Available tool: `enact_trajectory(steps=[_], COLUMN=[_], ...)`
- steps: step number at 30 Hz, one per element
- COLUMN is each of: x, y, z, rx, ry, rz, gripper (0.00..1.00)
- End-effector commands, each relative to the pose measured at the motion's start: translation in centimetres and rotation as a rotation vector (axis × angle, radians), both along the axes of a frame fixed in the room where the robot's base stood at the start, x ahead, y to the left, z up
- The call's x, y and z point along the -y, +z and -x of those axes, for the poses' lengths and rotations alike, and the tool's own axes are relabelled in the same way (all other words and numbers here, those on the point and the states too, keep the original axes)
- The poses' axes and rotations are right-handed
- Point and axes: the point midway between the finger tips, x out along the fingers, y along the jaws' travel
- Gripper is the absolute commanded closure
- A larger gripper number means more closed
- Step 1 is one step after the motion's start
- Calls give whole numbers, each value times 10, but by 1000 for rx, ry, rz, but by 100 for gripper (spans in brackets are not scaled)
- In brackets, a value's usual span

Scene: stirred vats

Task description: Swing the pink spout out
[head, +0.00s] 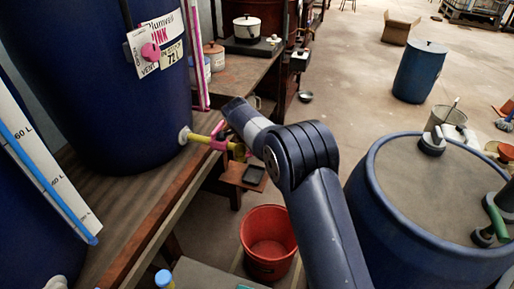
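A dark blue vat (120,110) labelled "Plumwell PINK" stands on the wooden bench at the left. A yellow tap pipe (200,138) comes out low on its right side from a white fitting. A pink part (219,136) sits on this pipe, which I take for the pink spout or its handle. The pipe's outer end is partly hidden by my arm. My gripper (232,112) is at the pink part, close above and to its right. I cannot tell whether it touches it. Its fingertips do not show clearly, so open or shut cannot be told.
A red bucket (268,243) stands on the floor below the tap. A large blue lidded drum (430,240) fills the lower right. The wooden bench (150,205) edge runs under the vat. Open floor lies behind.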

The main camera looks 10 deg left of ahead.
Motion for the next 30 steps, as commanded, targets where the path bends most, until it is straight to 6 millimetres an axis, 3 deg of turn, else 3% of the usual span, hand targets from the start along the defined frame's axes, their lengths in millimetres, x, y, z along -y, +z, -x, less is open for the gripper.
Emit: enact_trajectory(steps=[10,11,18,26,30], x=[-1,-1,0,0,-3], y=[0,0,0,1,12], z=[0,0,0,0,4], rx=[0,0,0,0,1], ry=[-3,-3,-2,-2,-1], rz=[-2,-2,-2,-1,-1], gripper=[100,75,55,54,54])
